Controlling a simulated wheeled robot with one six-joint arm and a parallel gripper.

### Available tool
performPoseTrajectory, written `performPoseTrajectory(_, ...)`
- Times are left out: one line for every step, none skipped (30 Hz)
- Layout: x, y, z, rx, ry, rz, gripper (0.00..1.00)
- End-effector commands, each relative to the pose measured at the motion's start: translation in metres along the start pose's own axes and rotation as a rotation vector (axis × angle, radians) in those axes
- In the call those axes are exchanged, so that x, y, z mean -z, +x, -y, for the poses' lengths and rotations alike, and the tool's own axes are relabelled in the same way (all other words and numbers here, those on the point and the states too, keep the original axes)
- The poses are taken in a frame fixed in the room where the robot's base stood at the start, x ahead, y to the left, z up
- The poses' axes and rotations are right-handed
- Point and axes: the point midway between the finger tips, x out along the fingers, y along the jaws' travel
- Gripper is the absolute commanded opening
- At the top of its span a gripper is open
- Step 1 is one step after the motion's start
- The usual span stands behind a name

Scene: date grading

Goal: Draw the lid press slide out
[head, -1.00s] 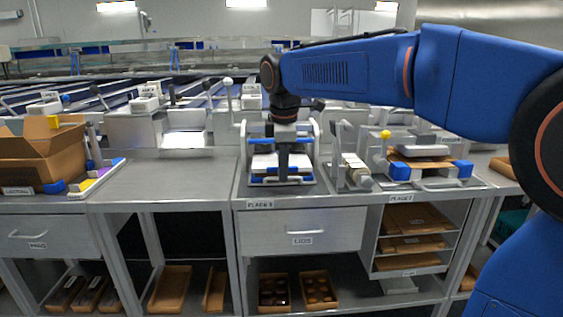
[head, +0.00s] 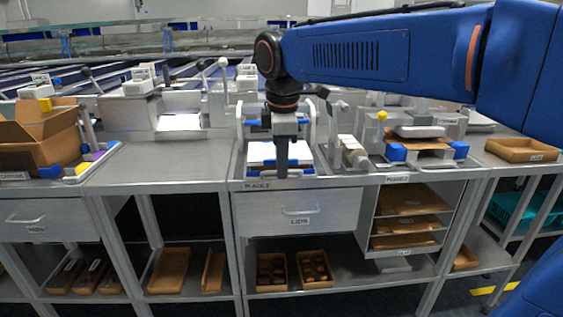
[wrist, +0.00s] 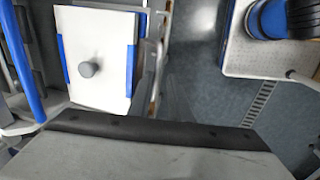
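The lid press (head: 312,128) stands on the steel bench in the head view, a pale frame with blue parts. Its slide (head: 262,152) is a white plate low in the frame. In the wrist view the slide (wrist: 98,40) has blue strips along both sides and a round grey knob (wrist: 88,69). My gripper (head: 283,172) points down in front of the press and hides part of the slide. The grey gripper body fills the bottom of the wrist view. Its fingers are not clearly seen, and I cannot tell whether they touch the knob.
A second press-like fixture (head: 420,132) with blue blocks stands to the right. A lever stand (head: 346,148) is close beside the lid press. A cardboard box (head: 40,140) is at the left. Below are a drawer (head: 325,213) and open shelves. Bare bench lies left of the press.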

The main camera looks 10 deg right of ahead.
Motion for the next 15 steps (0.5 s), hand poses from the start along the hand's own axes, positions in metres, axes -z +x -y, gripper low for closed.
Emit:
performPoseTrajectory(0.000,0.000,0.000,-0.001,0.000,0.000,0.16)
performPoseTrajectory(0.000,0.000,0.000,-0.001,0.000,0.000,0.16)
performPoseTrajectory(0.000,0.000,-0.001,-0.002,0.000,0.000,0.16)
performPoseTrajectory(0.000,0.000,-0.001,-0.002,0.000,0.000,0.16)
performPoseTrajectory(0.000,0.000,-0.001,-0.002,0.000,0.000,0.16)
performPoseTrajectory(0.000,0.000,-0.001,-0.002,0.000,0.000,0.16)
performPoseTrajectory(0.000,0.000,-0.001,-0.002,0.000,0.000,0.16)
performPoseTrajectory(0.000,0.000,-0.001,-0.003,0.000,0.000,0.16)
performPoseTrajectory(0.000,-0.001,-0.001,-0.003,0.000,0.000,0.16)
performPoseTrajectory(0.000,-0.001,-0.002,-0.003,0.000,0.000,0.16)
performPoseTrajectory(0.000,-0.003,-0.002,-0.004,0.000,0.000,0.16)
performPoseTrajectory(0.000,-0.005,-0.002,-0.005,0.000,0.000,0.16)
performPoseTrajectory(0.000,-0.008,-0.002,-0.005,0.000,-0.001,0.16)
performPoseTrajectory(0.000,-0.011,-0.002,-0.005,0.000,0.000,0.16)
performPoseTrajectory(0.000,-0.016,-0.002,-0.005,0.000,-0.001,0.16)
